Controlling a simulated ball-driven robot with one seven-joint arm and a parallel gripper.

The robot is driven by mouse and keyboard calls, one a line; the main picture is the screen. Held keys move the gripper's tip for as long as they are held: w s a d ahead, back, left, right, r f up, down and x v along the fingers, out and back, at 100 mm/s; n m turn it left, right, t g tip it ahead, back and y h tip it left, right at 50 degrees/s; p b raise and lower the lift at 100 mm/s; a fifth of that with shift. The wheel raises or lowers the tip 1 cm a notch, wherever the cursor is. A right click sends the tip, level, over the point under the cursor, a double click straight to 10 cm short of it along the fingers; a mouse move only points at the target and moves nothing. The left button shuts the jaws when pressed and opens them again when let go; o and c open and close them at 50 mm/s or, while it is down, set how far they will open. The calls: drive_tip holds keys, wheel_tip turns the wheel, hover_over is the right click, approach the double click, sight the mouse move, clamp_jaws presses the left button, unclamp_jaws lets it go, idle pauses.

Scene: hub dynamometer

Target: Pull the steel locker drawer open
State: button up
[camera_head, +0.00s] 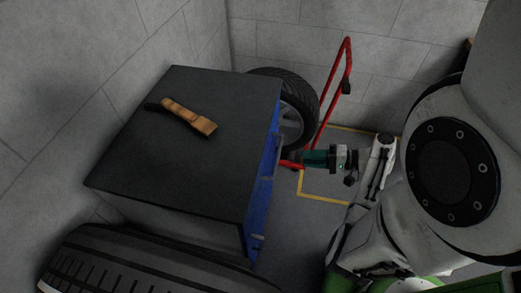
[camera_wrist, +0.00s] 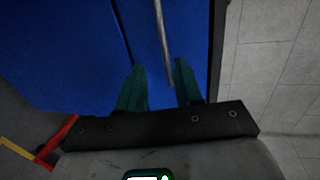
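The steel locker (camera_head: 215,120) has a dark top and a blue front (camera_head: 262,190) facing right in the head view. The blue front fills much of the wrist view (camera_wrist: 60,50), crossed by a dark seam. A thin grey bar handle (camera_wrist: 163,40) runs down from the top edge of the wrist view. My gripper (camera_head: 303,158) is close in front of the blue face. In the wrist view its two green fingers (camera_wrist: 159,80) stand apart, with the handle's lower end between them. Whether either finger touches the bar cannot be told. No drawer gap is visible.
A brush-like tool with a wooden part (camera_head: 190,117) lies on the locker top. A tyre (camera_head: 290,105) and a red hand truck (camera_head: 335,95) stand behind; another tyre (camera_head: 130,262) is in front. Yellow-lined floor (camera_head: 320,198) lies right of the locker.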

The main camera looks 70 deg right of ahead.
sight(278, 154)
drive_tip(key=shift+h, duration=0.3)
drive_tip(key=x, duration=0.3)
drive_tip(key=p+x, duration=0.1)
drive_tip(key=x, duration=0.3)
drive_tip(key=p+x, duration=0.1)
drive_tip(key=x, duration=0.3)
drive_tip(key=shift+w+d+r, duration=0.1)
drive_tip(key=shift+r, duration=0.2)
drive_tip(key=shift+c, duration=0.5)
clamp_jaws()
